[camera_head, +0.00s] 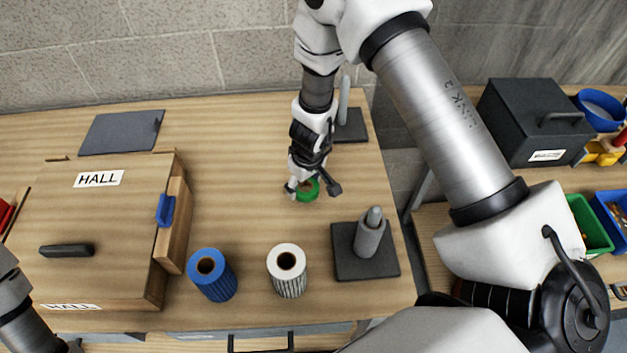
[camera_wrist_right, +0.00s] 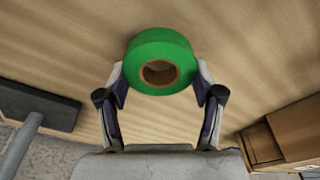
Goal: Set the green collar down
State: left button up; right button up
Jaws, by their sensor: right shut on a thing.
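The green collar (camera_head: 306,190) is a short green ring with a brown core, at the middle right of the wooden table. It also shows in the right wrist view (camera_wrist_right: 160,52), between my fingers. My right gripper (camera_head: 312,188) reaches it from the back of the table and is shut on it; in the right wrist view the fingers (camera_wrist_right: 160,80) press on both its sides. I cannot tell whether the collar touches the table. Of my left arm, only a link shows at the lower left corner; its gripper is out of view.
A blue collar (camera_head: 212,275) and a white ribbed collar (camera_head: 287,270) stand near the front. A grey post on a dark base (camera_head: 367,250) stands front right, another (camera_head: 351,125) behind my gripper. A wooden HALL box (camera_head: 110,210) fills the left. Table (camera_head: 235,180) left of the green collar is clear.

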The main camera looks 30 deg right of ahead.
notch_tip(320, 180, down, 2)
jog(key=shift+f, duration=0.15)
jog(key=shift+d, duration=0.1)
jog(key=o, duration=1.3)
jog(key=shift+c, duration=0.2)
pick_arm(q)
notch_tip(320, 180, down, 2)
jog(key=shift+w+d, duration=0.1)
notch_tip(320, 180, up, 9)
jog(key=p, duration=0.8)
jog(key=shift+f, duration=0.15)
pick_arm(e)
notch_tip(320, 180, up, 12)
jog(key=s, duration=0.2)
jog(key=shift+d, duration=0.15)
jog(key=shift+w, duration=0.15)
